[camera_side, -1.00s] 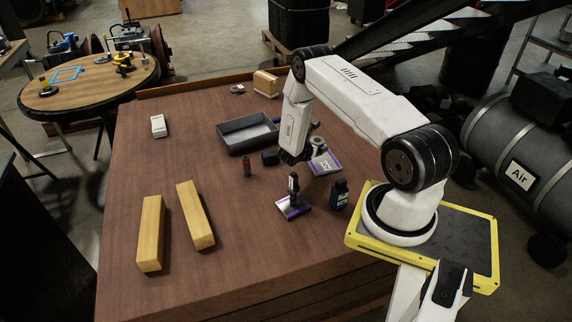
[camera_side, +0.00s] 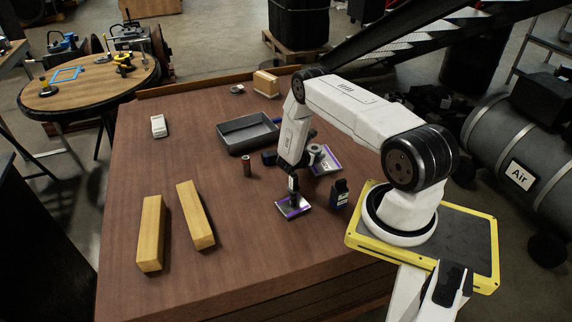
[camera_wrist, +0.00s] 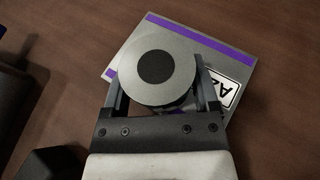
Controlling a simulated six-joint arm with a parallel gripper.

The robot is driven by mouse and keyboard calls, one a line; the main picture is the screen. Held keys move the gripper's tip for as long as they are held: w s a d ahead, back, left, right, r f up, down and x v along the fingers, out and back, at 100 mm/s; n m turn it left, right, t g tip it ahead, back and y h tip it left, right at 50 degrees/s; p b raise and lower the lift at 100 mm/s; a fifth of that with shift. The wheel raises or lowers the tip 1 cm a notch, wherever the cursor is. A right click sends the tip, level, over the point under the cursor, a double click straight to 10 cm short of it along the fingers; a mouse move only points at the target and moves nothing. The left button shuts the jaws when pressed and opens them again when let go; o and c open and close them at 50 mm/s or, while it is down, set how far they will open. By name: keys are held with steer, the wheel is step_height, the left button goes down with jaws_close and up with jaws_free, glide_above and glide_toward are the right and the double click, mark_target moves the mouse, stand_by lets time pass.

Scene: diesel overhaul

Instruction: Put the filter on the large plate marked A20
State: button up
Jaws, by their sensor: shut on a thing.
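The filter is a grey cylinder with a black round centre on its top face (camera_wrist: 153,66); it also shows in the side view (camera_side: 315,152). My gripper (camera_wrist: 156,80) is shut on it, with one finger on each side. The large plate (camera_wrist: 203,45) is grey with a purple stripe and a label reading "A2", the rest hidden behind my gripper. In the side view the plate (camera_side: 328,163) lies on the table under the filter. The filter is over the plate; I cannot tell whether its base touches it. My forearm partly hides the gripper in the side view.
A smaller purple-striped plate (camera_side: 286,210) with a dark upright part stands nearer the front. A grey tray (camera_side: 234,147), a small brownish cylinder (camera_side: 246,171) and two yellow wooden blocks (camera_side: 151,235) (camera_side: 196,217) lie to the left.

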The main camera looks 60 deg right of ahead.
steer(key=shift+f, duration=0.2)
steer(key=o, duration=1.3)
steer(key=shift+f, duration=0.1)
steer(key=shift+r, duration=0.2)
steer(key=v, duration=1.2)
steer(key=shift+w, duration=0.1)
